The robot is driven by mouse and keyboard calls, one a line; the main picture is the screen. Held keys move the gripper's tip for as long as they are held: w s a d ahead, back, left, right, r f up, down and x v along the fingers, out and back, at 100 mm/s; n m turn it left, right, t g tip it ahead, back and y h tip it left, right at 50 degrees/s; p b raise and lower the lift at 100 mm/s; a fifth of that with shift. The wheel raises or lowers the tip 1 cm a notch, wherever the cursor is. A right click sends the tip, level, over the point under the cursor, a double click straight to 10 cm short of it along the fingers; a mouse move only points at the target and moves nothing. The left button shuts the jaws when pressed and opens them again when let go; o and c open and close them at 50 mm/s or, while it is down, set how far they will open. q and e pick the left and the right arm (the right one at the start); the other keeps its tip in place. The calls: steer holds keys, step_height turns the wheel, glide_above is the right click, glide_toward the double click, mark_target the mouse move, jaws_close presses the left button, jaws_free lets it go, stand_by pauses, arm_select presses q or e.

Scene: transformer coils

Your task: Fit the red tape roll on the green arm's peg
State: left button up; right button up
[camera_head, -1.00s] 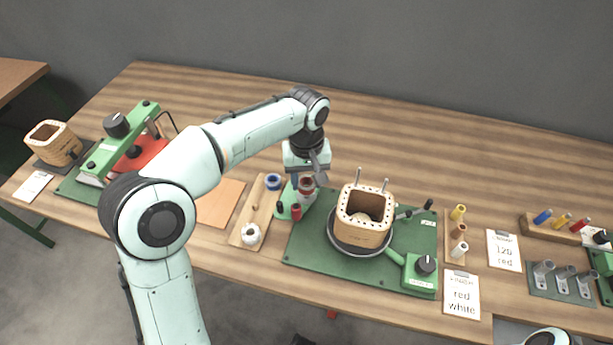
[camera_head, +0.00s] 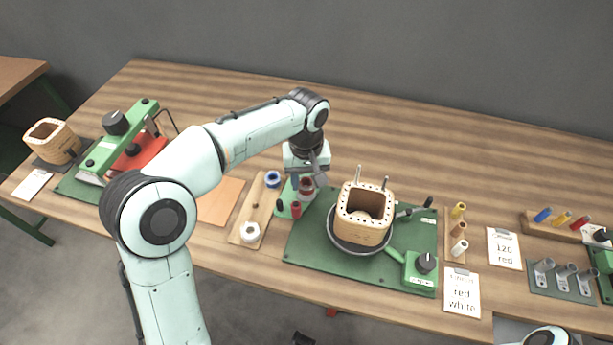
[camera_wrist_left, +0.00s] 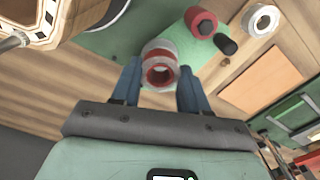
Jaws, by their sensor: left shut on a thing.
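My left gripper (camera_head: 308,178) is shut on the red tape roll (camera_head: 306,186), a red ring with pale bands, over the green arm (camera_head: 285,211) at the left of the green board. In the left wrist view my left gripper (camera_wrist_left: 160,85) has a blue finger on each side of the roll (camera_wrist_left: 161,68), and its open bore faces the camera. The green arm (camera_wrist_left: 120,38) shows under and behind the roll. The peg is not clearly seen, so I cannot tell whether the roll is around it. My right gripper is not in view.
A red cylinder (camera_head: 296,210) and a black knob (camera_head: 279,205) stand close by on the green arm. A wooden strip (camera_head: 261,212) beside it bears a blue roll (camera_head: 273,180) and a white roll (camera_head: 250,232). A wooden coil form (camera_head: 363,226) stands to the right.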

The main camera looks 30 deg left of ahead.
arm_select(q)
steer(key=shift+f, duration=0.4)
steer(key=shift+f+b, duration=0.3)
steer(key=shift+f, duration=0.05)
stand_by(0.4)
steer(key=o, duration=1.5)
steer(key=shift+r+p, duration=2.15)
steer(key=shift+r, duration=0.35)
